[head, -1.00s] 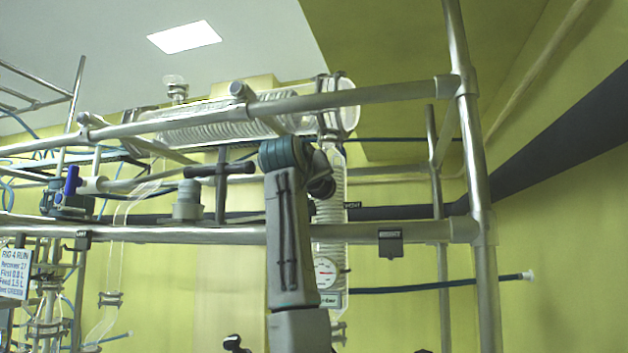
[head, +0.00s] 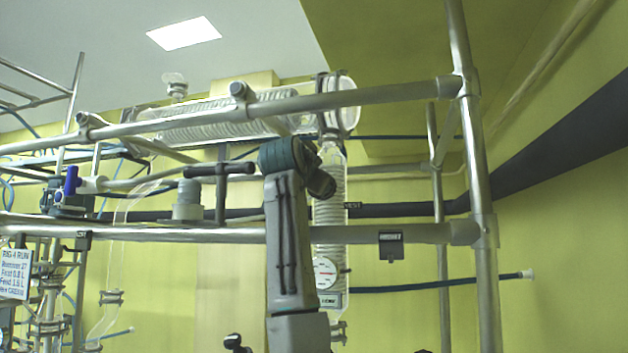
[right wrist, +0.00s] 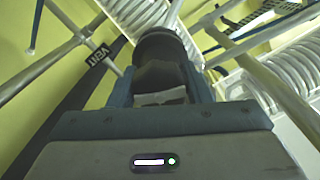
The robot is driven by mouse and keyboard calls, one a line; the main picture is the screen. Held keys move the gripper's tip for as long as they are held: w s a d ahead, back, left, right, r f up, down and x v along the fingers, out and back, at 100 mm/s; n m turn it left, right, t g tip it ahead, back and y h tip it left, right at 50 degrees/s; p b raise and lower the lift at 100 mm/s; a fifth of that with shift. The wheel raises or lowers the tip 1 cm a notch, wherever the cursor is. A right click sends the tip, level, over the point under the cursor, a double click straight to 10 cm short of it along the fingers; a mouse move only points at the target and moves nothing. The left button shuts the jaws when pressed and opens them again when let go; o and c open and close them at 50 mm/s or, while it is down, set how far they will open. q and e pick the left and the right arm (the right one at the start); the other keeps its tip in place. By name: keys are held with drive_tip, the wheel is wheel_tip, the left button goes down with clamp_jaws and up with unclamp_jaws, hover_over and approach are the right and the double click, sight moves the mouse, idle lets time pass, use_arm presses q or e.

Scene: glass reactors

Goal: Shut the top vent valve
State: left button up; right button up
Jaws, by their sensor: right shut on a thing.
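My right gripper (right wrist: 160,88) is shut on a dark, rounded part that looks like the vent valve's handle (right wrist: 160,48), seen in the right wrist view. The fingers stand on both sides of it, and a pale piece shows between them. A black VENT tag (right wrist: 97,55) hangs left of the handle, by a dark pipe. The handle's exact angle is unclear. My left gripper is not in view.
A coiled glass condenser (head: 330,190) stands close right of the arm; another (head: 215,115) lies above. A black T-handle (head: 220,169) and a blue-handled valve (head: 72,182) are to the left.

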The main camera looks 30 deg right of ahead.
drive_tip(key=m, duration=0.3)
drive_tip(key=m+p, duration=0.1)
drive_tip(key=m, duration=0.3)
drive_tip(key=shift+s+r, duration=0.1)
drive_tip(key=shift+r, duration=0.1)
drive_tip(key=m, duration=0.7)
drive_tip(key=shift+m+p, duration=0.3)
drive_tip(key=m, duration=1.1)
drive_tip(key=shift+p, duration=0.35)
drive_tip(key=shift+m, duration=0.3)
drive_tip(key=o, duration=0.8)
drive_tip(key=shift+o, duration=1)
drive_tip(key=shift+d+f, duration=0.1)
drive_tip(key=shift+f, duration=0.05)
